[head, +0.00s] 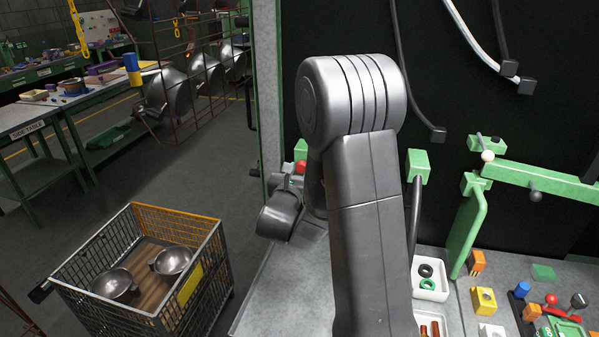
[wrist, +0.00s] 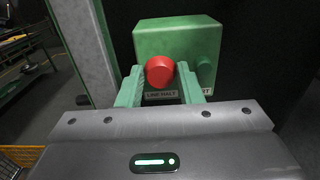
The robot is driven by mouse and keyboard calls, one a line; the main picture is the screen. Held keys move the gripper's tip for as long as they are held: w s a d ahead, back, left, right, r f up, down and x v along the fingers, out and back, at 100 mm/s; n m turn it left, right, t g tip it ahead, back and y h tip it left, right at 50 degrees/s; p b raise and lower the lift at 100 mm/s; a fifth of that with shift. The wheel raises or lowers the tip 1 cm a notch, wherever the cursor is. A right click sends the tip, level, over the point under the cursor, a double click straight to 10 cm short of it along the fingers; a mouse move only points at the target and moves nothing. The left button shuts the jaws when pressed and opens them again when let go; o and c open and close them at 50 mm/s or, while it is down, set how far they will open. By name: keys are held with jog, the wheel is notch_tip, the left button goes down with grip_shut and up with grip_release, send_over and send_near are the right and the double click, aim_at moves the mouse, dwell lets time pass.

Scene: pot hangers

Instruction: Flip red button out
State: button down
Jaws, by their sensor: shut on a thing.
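The red button (wrist: 160,70) sticks out from the front of a green box (wrist: 196,42) with a label reading "LINE HALT". In the wrist view my gripper (wrist: 160,74) has a finger on each side of the button and is shut on it. The lower part of the button's mount is partly hidden by the fingers and gripper body. In the head view the red button (head: 300,167) shows as a small patch left of my arm, with a bit of the green box (head: 300,149) above it. My arm hides the fingertips there.
A grey worktop (head: 285,285) lies below, with a white tray of rings (head: 430,283) and several coloured blocks at right. A green jointed bar (head: 535,178) stands at right. A wire basket (head: 140,270) with two metal bowls stands on the floor at left.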

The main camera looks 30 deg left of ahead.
jog(key=shift+s+d+f+b, duration=0.1)
jog(key=shift+s+d+b, duration=0.1)
jog(key=shift+s+b, duration=0.55)
jog(key=shift+w, duration=0.1)
jog(key=c, duration=1.3)
grip_release()
jog(key=b+v, duration=0.2)
jog(key=v, duration=1.2)
jog(key=shift+b, duration=0.4)
jog(key=shift+r, duration=0.2)
jog(key=p+x, duration=0.3)
jog(key=x, duration=1.1)
jog(key=shift+w, duration=0.1)
